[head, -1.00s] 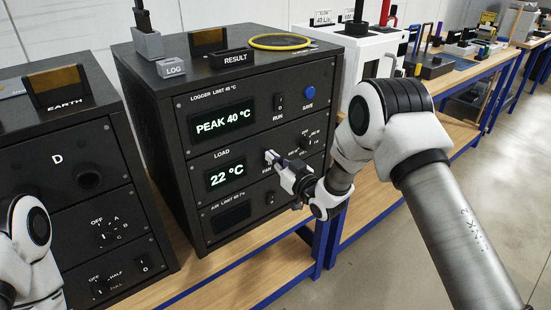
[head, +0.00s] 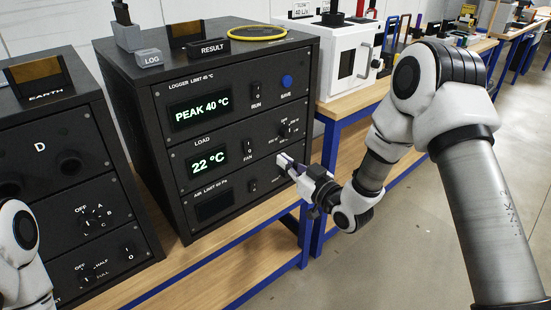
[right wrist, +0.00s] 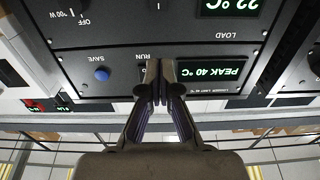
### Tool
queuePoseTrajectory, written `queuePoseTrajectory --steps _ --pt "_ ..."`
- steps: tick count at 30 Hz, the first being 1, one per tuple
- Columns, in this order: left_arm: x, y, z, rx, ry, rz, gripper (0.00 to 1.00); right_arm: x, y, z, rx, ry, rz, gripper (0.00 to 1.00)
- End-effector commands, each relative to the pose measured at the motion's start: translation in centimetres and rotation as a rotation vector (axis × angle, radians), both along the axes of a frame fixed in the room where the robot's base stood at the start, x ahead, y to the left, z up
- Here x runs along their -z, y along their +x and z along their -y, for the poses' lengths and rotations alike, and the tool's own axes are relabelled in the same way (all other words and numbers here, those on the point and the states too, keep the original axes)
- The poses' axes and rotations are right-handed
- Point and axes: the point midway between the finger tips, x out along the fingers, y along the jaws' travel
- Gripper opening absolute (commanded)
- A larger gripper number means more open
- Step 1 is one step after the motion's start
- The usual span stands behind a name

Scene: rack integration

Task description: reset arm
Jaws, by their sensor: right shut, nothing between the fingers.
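My right gripper (head: 284,163) is shut and empty, in front of the right side of the black logger rack (head: 222,138), near the FAN switch and the load knob (head: 287,127). It looks apart from the panel. In the right wrist view the shut fingers (right wrist: 159,68) show against the upside-down panel, near the RUN switch and the blue SAVE button (right wrist: 102,74). The displays read PEAK 40 °C (head: 201,113) and 22 °C (head: 207,160). My left arm shows only as a white link at the left edge; its gripper is out of view.
A second black unit marked D (head: 60,185) stands at the left. A white box-shaped device (head: 345,65) stands behind my right arm. A yellow ring (head: 257,33) and a RESULT block (head: 209,49) lie on the rack. The floor at the right is clear.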

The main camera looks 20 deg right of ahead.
Motion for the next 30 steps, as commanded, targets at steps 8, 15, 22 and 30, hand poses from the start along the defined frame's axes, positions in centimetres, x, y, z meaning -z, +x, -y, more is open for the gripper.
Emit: queuePoseTrajectory --steps 8,15,22,30 --pt "0.0 0.0 0.0 0.000 0.000 0.001 0.40 0.0 -0.2 0.0 -0.001 0.000 0.000 0.00" --pt "-0.2 0.0 0.0 0.000 0.000 0.000 0.40 0.4 -0.3 0.0 -0.001 0.000 -0.012 0.00" --pt "-2.8 0.0 0.0 0.000 0.000 0.001 0.40 10.9 -5.9 -2.5 -0.024 -0.039 -0.312 0.00" --pt "-4.8 0.0 0.0 0.000 0.000 0.000 0.40 25.8 -25.0 -1.4 0.113 -0.186 -1.097 0.00"
